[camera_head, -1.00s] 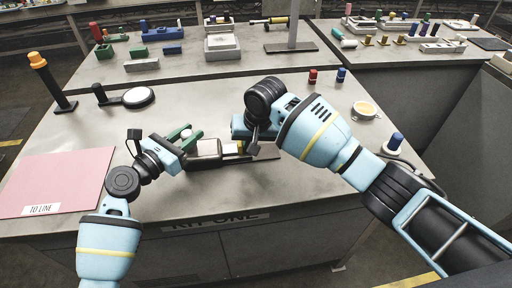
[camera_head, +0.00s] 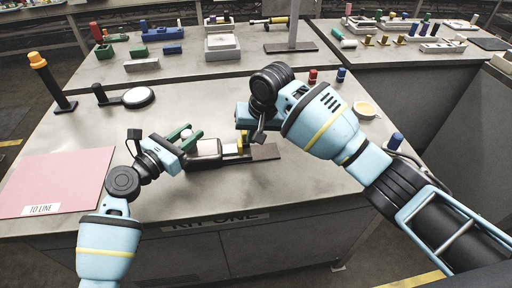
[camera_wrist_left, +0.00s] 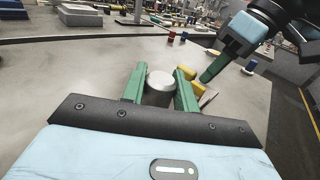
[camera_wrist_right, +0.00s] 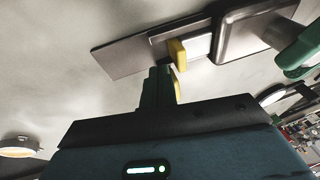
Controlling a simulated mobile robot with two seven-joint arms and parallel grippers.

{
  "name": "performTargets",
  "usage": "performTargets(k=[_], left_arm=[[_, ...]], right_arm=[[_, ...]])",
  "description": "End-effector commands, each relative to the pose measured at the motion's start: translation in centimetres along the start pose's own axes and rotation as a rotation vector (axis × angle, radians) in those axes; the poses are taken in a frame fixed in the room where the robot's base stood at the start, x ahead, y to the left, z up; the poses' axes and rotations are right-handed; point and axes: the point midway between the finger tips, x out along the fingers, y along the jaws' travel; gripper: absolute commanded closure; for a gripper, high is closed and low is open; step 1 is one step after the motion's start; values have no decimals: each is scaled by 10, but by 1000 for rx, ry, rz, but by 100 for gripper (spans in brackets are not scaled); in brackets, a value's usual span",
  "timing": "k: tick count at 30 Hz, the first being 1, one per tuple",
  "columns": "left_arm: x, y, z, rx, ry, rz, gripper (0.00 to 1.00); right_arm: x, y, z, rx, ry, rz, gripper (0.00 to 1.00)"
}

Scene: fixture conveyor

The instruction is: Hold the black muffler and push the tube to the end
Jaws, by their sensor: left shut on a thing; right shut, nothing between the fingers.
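The black muffler (camera_head: 206,147) lies on a dark flat plate (camera_head: 264,153) on the table; it also shows in the right wrist view (camera_wrist_right: 237,30). A pale tube piece (camera_head: 230,148) with a yellow part (camera_head: 243,146) sits at its right end. My left gripper (camera_wrist_left: 160,88) has its green fingers closed around a light grey, round-topped piece (camera_wrist_left: 160,80) at the muffler's left end; whether it belongs to the muffler is unclear. My right gripper (camera_wrist_right: 160,72) is shut and empty, close to the yellow part; contact cannot be told.
A pink mat (camera_head: 60,180) lies at the left. A red and a blue cylinder (camera_head: 341,74) and a round pale dish (camera_head: 364,110) stand to the right. A black stand with an orange top (camera_head: 38,62) is at the far left.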

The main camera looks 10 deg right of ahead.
Motion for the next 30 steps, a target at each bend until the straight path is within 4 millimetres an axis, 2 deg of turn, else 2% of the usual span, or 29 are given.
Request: performTargets(k=[1,12,28,29,30], left_arm=[[0,-1,-5,-3,9,-2,100],[0,-1,-5,-3,9,-2,100],[0,-1,-5,-3,9,-2,100],[0,-1,-5,-3,9,-2,69],[0,-1,-5,-3,9,-2,64]], right_arm=[[-4,-1,-1,0,0,-1,100],[-32,-6,-7,0,0,-1,100],[-34,-7,-8,0,-1,0,100],[-34,-7,-8,0,-1,0,100],[-34,-7,-8,0,-1,0,100]])
